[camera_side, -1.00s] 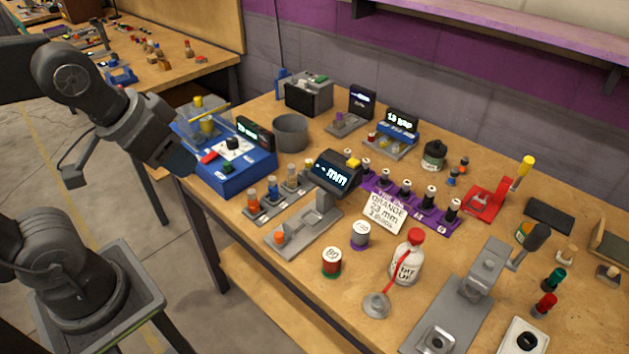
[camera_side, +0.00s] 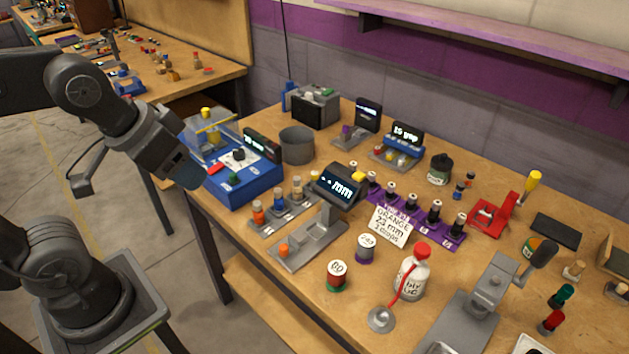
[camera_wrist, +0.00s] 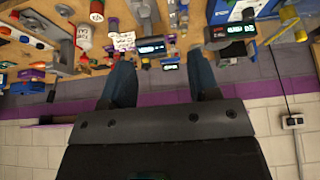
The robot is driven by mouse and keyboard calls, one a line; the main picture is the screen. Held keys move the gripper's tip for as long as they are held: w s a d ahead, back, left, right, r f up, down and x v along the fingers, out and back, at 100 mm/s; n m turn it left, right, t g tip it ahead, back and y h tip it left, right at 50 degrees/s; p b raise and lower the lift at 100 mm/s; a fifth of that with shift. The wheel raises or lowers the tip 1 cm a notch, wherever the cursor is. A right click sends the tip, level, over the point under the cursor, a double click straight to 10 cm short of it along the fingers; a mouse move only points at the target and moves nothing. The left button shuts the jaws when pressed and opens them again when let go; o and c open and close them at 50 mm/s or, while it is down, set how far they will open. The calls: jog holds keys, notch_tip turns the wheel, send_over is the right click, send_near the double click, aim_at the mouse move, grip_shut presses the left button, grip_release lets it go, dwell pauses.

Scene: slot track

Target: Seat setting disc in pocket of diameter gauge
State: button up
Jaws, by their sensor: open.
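The diameter gauge (camera_side: 312,236) is a grey stand with a flat base and a tilted dark display reading dashes and "mm". A small orange round piece (camera_side: 283,249) sits at the front end of its base. I cannot tell which piece is the setting disc, or see inside the pocket. A card (camera_side: 391,225) reads "ORANGE 23 mm" with a smaller line below. My gripper (camera_side: 189,172) is open, high beside the left end of the bench and well away from the gauge. In the wrist view my gripper (camera_wrist: 161,78) has its two dark fingers apart with nothing held between them.
A grey rack (camera_side: 283,214) of orange, blue and grey pieces stands left of the gauge. A purple rack (camera_side: 452,236) is behind the card. A blue box (camera_side: 237,183) is near my gripper. A bottle (camera_side: 412,274) and two small cans stand in front.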

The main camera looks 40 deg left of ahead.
jog(key=w+r+m+g, duration=0.1)
jog(key=w+r+m, duration=0.15)
jog(key=w, duration=0.55)
jog(key=m+g, duration=0.5)
jog(key=m, duration=0.2)
send_over(315, 173)
notch_tip(315, 173, down, 12)
jog(key=shift+n, duration=0.25)
notch_tip(315, 173, down, 14)
jog(key=shift+a+r, duration=0.1)
grip_shut()
